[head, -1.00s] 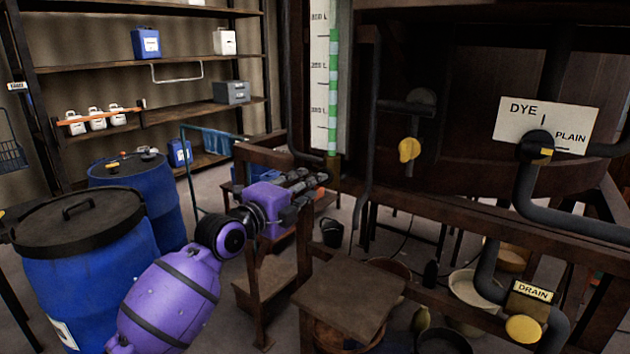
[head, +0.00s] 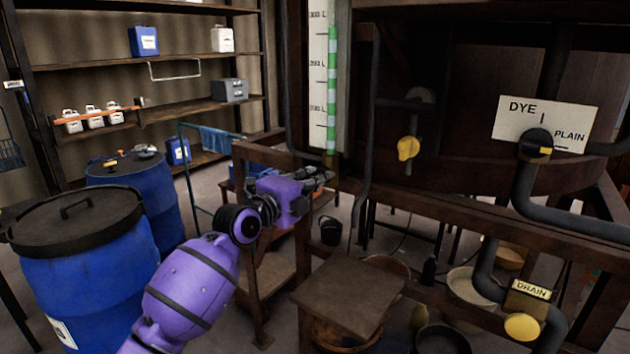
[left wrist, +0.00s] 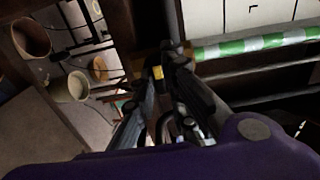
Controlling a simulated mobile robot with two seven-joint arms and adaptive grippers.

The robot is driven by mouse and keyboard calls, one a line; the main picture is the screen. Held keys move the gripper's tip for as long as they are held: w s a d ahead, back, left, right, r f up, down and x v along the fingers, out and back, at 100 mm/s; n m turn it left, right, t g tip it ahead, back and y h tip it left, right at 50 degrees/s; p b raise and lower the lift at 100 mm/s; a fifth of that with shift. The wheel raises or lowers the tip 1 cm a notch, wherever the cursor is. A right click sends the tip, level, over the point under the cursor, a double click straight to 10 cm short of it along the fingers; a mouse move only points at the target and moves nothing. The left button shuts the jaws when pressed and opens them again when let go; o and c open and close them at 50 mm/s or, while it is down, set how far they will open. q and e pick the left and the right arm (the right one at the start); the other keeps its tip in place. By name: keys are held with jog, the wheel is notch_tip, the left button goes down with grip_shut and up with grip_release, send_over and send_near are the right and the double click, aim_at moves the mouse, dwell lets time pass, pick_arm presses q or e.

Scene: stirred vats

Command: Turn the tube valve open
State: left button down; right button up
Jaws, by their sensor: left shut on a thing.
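The sight tube (head: 331,92), banded green and white, stands upright on a white litre scale in the head view. It also shows in the left wrist view (left wrist: 262,42). The tube valve (left wrist: 157,72) is at the tube's lower end, a small dark piece with a yellow mark. In the head view it is mostly hidden by the fingers. My left gripper (head: 326,175) has its fingertips around the valve and is shut on it. It also shows in the left wrist view (left wrist: 163,66). My right gripper is not in view.
A wooden rail (head: 440,210) and a small wooden stand (head: 350,297) are close to my left arm. Blue barrels (head: 80,285) stand at the left. Other yellow-handled valves, one on the DRAIN pipe (head: 521,327), are to the right. Buckets and bowls lie beneath.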

pick_arm(q)
jog(key=shift+n, duration=0.4)
jog(key=shift+n+p, duration=1)
jog(key=shift+n, duration=7.5)
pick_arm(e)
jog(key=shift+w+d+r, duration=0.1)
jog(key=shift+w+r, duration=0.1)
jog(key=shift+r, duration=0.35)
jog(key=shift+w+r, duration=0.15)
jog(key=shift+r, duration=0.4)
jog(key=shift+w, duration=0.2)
pick_arm(q)
jog(key=c, duration=1.8)
grip_release()
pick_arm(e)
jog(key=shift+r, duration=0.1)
